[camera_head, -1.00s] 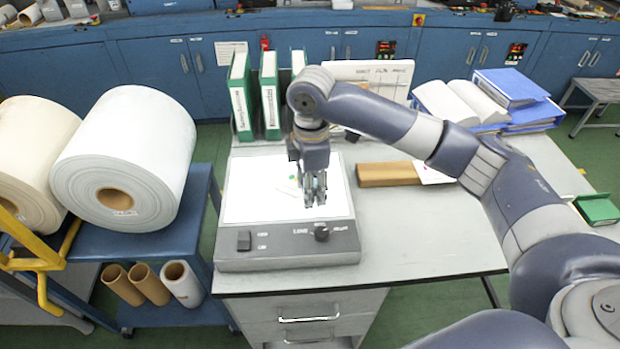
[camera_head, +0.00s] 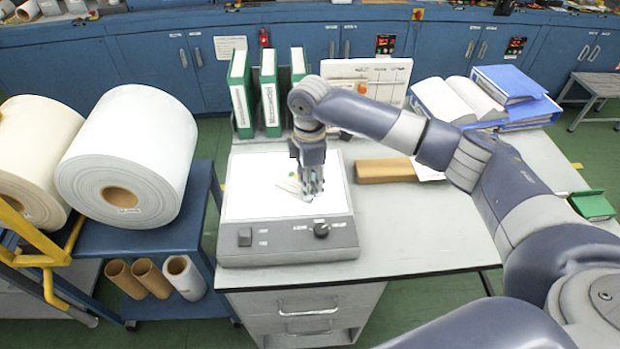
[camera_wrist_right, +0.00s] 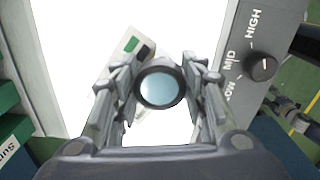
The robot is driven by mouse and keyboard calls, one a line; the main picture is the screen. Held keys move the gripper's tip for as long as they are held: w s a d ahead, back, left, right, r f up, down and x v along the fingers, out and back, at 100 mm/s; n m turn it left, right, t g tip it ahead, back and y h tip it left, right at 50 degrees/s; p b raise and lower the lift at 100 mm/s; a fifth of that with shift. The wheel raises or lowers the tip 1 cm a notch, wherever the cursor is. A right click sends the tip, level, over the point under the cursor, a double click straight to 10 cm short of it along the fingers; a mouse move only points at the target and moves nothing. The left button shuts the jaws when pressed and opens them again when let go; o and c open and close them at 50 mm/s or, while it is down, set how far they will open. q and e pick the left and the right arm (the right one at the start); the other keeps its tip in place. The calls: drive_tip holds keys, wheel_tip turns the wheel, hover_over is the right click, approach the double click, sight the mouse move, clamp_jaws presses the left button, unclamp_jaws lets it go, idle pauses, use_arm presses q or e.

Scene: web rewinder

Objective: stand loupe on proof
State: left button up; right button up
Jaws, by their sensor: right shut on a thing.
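My right gripper (camera_head: 312,192) points down over the lit white top of the light box (camera_head: 240,190). It is shut on the loupe (camera_wrist_right: 160,87), a round lens in a dark ring between the fingers in the right wrist view. The loupe is mostly hidden by the fingers in the head view. The proof, a pale strip with green and black patches (camera_wrist_right: 132,45), lies on the lit panel just beyond the loupe in the wrist view and partly under it. I cannot tell whether the loupe touches the proof. My left gripper is not in view.
The light box's front panel has a switch (camera_head: 245,237) and a knob (camera_head: 321,229). A brown block (camera_head: 384,171) lies to its right, green binders (camera_head: 270,92) stand behind, and blue binders (camera_head: 512,84) lie at the back right. The desk's front right is clear.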

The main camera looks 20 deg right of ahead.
drive_tip(key=o, duration=1.1)
drive_tip(key=shift+f, duration=0.1)
drive_tip(key=shift+c, duration=0.2)
wheel_tip(320, 180, up, 12)
drive_tip(key=b, duration=0.2)
drive_tip(key=shift+b, duration=0.35)
drive_tip(key=shift+s, duration=0.1)
